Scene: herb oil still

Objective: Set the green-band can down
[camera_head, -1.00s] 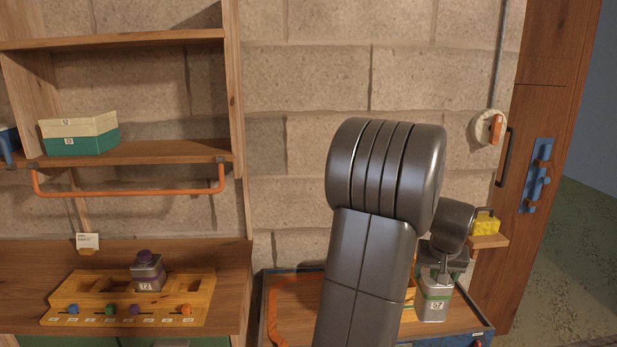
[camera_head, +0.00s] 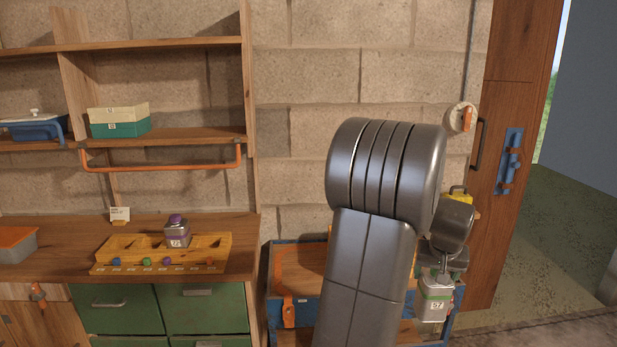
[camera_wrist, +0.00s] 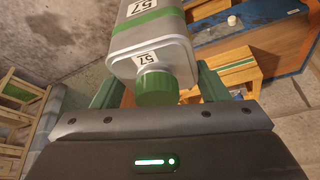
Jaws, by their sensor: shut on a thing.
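The green-band can (camera_head: 435,300) is a pale metal can with a green band and a label reading 57. It hangs upright below my gripper (camera_head: 441,270) at the right in the head view. In the wrist view the same can (camera_wrist: 152,47) shows its green cap between the two green fingers of my gripper (camera_wrist: 155,90), which is shut on it. The can is in front of the blue-edged wooden chest at its right end. I cannot tell whether its base touches anything. My arm hides part of the chest.
A wooden rack (camera_head: 130,252) with coloured knobs holds a purple-capped can (camera_head: 177,235) on the workbench (camera_head: 75,270) at left. The blue-edged chest (camera_head: 310,270) stands beside the bench. A wooden door (camera_head: 508,110) is at right, with open floor (camera_head: 540,240) beyond.

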